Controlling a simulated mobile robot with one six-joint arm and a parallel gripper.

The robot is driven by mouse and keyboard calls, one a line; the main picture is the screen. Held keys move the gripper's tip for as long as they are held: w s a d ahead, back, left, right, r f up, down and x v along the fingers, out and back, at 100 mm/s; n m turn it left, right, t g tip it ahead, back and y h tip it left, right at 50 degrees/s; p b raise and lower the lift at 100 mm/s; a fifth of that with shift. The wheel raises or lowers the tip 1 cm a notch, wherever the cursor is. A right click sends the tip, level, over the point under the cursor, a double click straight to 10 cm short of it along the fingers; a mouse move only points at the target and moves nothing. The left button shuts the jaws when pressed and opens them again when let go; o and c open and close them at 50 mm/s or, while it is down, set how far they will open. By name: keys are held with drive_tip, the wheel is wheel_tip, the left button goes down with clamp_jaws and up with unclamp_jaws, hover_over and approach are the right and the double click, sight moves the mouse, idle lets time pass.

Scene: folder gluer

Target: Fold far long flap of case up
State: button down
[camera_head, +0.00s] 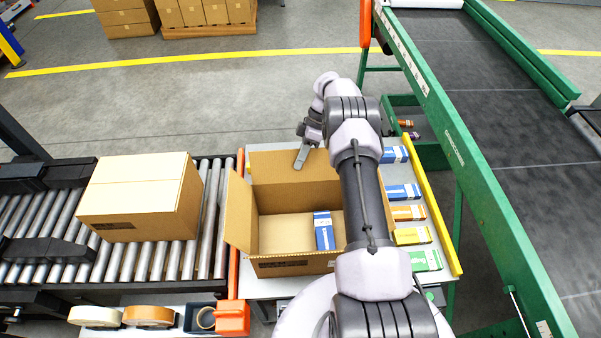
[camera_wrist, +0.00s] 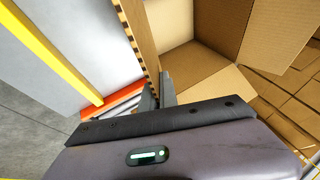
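The open case (camera_head: 298,264) stands on the packing table with a blue box (camera_head: 323,231) inside. Its far long flap (camera_head: 275,166) rises from the far wall and seems to lean outward. My gripper (camera_head: 303,156) is at the upper edge of this flap, with one finger showing on the near side. In the wrist view, the fingertips of my gripper (camera_wrist: 158,92) are close together, and a cardboard panel (camera_wrist: 140,38) runs down to them, seemingly between them. I cannot tell if they clamp it. My arm hides part of the case's right side.
A closed carton (camera_head: 140,200) sits on the roller conveyor at left. Several small boxes (camera_head: 403,192) line the table's right side beside a yellow rail (camera_head: 428,205). A green-framed belt conveyor (camera_head: 470,190) runs along the right. Tape rolls (camera_head: 148,316) lie at the front left.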

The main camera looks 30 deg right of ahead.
drive_tip(key=shift+w+b, duration=0.2)
drive_tip(key=shift+b, duration=0.5)
drive_tip(key=c, duration=1.6)
unclamp_jaws()
drive_tip(key=shift+c, duration=0.2)
